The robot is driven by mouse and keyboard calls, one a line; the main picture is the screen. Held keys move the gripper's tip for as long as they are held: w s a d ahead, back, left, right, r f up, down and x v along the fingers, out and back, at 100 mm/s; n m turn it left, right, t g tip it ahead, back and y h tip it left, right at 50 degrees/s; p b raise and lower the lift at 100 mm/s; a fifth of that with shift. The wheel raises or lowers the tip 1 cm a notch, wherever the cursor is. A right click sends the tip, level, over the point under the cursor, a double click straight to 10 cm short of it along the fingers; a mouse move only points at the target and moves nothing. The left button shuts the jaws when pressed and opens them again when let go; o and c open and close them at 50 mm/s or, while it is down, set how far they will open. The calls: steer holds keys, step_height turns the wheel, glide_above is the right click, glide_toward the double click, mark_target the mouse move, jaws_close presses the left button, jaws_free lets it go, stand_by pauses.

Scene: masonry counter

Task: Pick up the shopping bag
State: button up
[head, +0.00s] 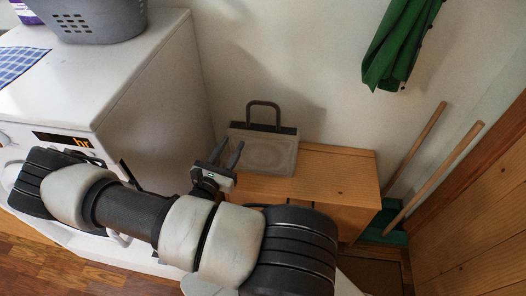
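The shopping bag (265,153) is a pale grey-beige bag with a dark top band and a dark loop handle (263,104) standing up. It rests on the left part of a low wooden cabinet (342,178), close to the back wall. My gripper (227,151) is just left of and in front of the bag in the picture. Its two dark fingers are apart with nothing visible between them. The fingers overlap the bag's left edge in the view; I cannot tell whether they touch it. My arm crosses the foreground below.
A white washing machine (150,75) stands at the left, with a grey basket (95,22) and a blue checked cloth (17,62) on top. A green folded item (397,45) hangs on the wall. Two wooden handles (435,177) lean at the right. The cabinet's right top is clear.

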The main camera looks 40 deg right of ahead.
steer(key=b, duration=0.1)
glide_toward(247, 119)
steer(key=x, duration=0.5)
steer(key=shift+s+f, duration=0.1)
steer(key=shift+f, duration=0.05)
steer(key=shift+b+x, duration=0.65)
steer(key=shift+x, duration=2.35)
jaws_close()
steer(key=shift+r, duration=0.25)
